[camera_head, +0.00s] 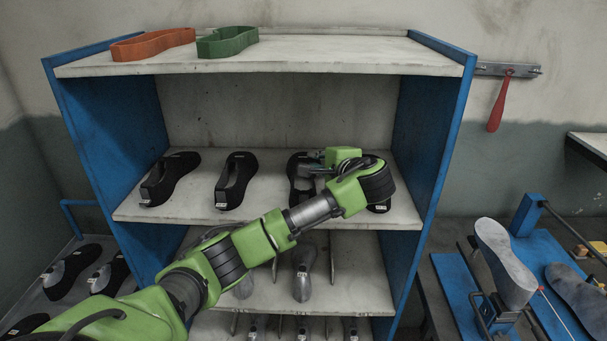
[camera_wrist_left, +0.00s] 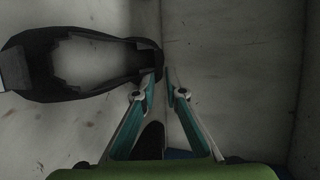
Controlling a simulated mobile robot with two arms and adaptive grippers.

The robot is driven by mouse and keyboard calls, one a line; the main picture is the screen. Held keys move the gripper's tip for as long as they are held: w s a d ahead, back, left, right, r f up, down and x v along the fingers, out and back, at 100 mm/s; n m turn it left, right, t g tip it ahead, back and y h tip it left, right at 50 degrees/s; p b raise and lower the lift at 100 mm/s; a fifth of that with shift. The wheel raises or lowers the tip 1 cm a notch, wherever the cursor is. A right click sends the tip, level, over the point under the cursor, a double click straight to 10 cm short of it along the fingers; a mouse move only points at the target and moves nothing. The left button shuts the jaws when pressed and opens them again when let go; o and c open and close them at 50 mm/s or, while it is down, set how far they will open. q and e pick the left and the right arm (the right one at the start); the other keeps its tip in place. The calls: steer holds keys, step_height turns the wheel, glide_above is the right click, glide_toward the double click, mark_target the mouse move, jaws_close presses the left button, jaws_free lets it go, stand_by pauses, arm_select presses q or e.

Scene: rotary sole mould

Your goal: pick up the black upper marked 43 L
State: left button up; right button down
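Black uppers stand on the upper middle shelf (camera_head: 190,208): one at the left (camera_head: 182,163), one beside it (camera_head: 240,170), one (camera_head: 296,180) partly behind my left gripper, and one (camera_head: 379,208) mostly hidden by my wrist. Their white size tags are too small to read, so I cannot tell which is 43 L. My left gripper (camera_head: 312,170) is over the third upper. In the left wrist view, a black upper (camera_wrist_left: 70,95) lies at the left, its right end at the left fingertip. The fingers (camera_wrist_left: 161,85) are a little apart, with a narrow gap. My right gripper is not in view.
Blue side panels (camera_head: 425,150) and the top board (camera_head: 300,55) enclose the shelf. An orange outline (camera_head: 150,44) and a green outline (camera_head: 228,41) lie on top. Grey lasts (camera_head: 304,275) stand below. Blue mould stations (camera_head: 525,215) stand at the right.

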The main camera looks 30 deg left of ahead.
mark_target(305, 159)
arm_select(q)
steer(key=p+x, duration=0.1)
steer(key=x, duration=0.2)
steer(key=shift+a+p, duration=0.35)
steer(key=shift+p, duration=0.05)
steer(key=shift+w+a+f, duration=0.1)
steer(key=shift+a+f, duration=0.15)
steer(key=shift+f, duration=0.05)
steer(key=shift+d, duration=0.15)
jaws_close()
steer(key=shift+r, duration=0.2)
